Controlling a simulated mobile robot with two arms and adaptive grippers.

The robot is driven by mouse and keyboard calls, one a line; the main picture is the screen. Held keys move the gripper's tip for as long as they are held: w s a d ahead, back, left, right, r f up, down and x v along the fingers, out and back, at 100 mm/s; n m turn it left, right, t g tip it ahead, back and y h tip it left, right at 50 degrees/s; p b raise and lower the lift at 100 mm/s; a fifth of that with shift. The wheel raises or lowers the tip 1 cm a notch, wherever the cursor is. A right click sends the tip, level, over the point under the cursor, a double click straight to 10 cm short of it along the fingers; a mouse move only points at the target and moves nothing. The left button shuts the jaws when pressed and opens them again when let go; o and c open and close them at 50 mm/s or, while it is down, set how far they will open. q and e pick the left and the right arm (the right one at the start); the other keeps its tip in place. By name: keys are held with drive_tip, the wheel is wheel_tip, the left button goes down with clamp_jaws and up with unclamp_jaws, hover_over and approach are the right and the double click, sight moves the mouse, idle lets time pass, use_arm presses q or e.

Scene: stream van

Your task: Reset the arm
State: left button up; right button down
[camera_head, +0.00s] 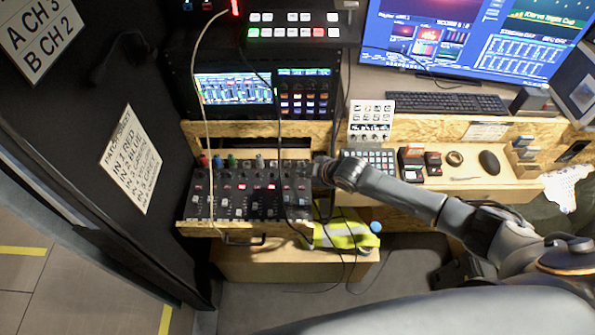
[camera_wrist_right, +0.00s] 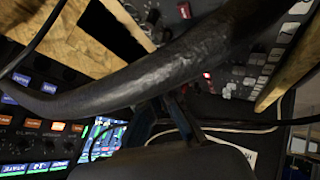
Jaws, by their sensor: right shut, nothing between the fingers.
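My right arm comes in from the right in the head view. Its gripper (camera_head: 321,172) is at the right end of the mixer panel (camera_head: 240,200), close above its edge. Whether it touches the panel I cannot tell. In the wrist view the gripper's dark fingers (camera_wrist_right: 165,115) are together with nothing held, partly hidden by a thick black cable (camera_wrist_right: 150,80) crossing close to the camera. My left gripper is not in view.
A thin cable (camera_head: 279,120) hangs down past the rack screens (camera_head: 305,92) and over the mixer. A button pad (camera_head: 368,161), a keyboard (camera_head: 445,103) and a black mouse (camera_head: 489,162) are to the right. A yellow vest (camera_head: 345,235) lies below.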

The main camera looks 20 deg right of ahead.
drive_tip(key=s+a+r+m+g, duration=0.15)
drive_tip(key=s+a, duration=0.25)
drive_tip(key=s, duration=0.4)
drive_tip(key=s+a+r+m, duration=0.1)
drive_tip(key=s+a+m, duration=0.2)
drive_tip(key=s+a, duration=0.3)
drive_tip(key=s+d+r+m+g+h, duration=0.1)
drive_tip(key=s+d+r+m+h, duration=0.2)
drive_tip(key=s+d, duration=0.45)
drive_tip(key=s+d+r+m+g+h, duration=0.1)
drive_tip(key=s+d+r+m+g, duration=0.3)
drive_tip(key=s, duration=0.6)
wheel_tip(320, 180, down, 34)
drive_tip(key=s+d+b, duration=0.2)
drive_tip(key=b, duration=0.4)
drive_tip(key=s+d+f+b, duration=0.2)
drive_tip(key=s+f+b, duration=0.2)
drive_tip(key=s+f, duration=1.1)
wheel_tip(320, 180, down, 4)
drive_tip(key=shift+s+d+f+g, duration=0.15)
drive_tip(key=shift+s+g, duration=0.2)
